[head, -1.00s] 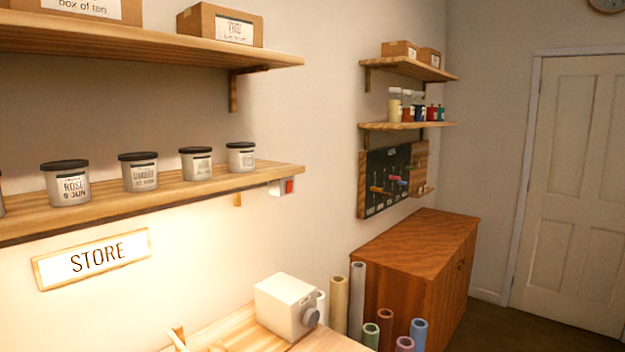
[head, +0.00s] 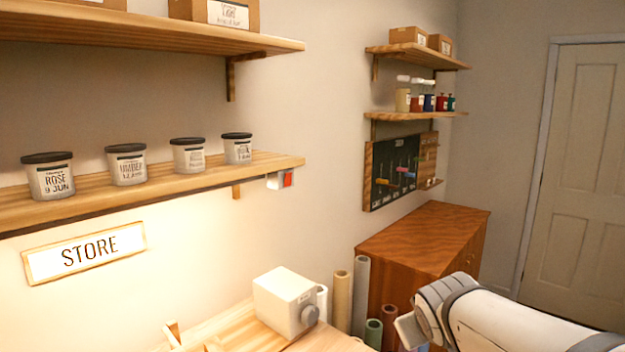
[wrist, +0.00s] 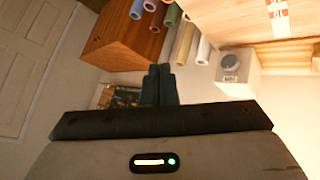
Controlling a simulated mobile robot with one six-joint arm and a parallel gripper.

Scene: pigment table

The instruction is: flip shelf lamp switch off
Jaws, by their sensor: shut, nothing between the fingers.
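The shelf lamp switch (head: 288,179) is a small red rocker on a white box (head: 274,181), fixed under the right end of the lower shelf (head: 200,181). The wall below that shelf is brightly lit, so the lamp is on. In the wrist view my gripper (wrist: 158,72) shows dark fingers pressed together with nothing between them. The switch does not show in the wrist view. In the head view only my white arm shows at the lower right, apart from the switch; the fingers are not visible there.
Several labelled jars (head: 126,165) stand on the lower shelf. A white box-shaped device with a knob (head: 284,302) sits on the bench below. Rolled tubes (head: 342,298) stand beside a wooden cabinet (head: 425,240). The space in front of the switch looks clear.

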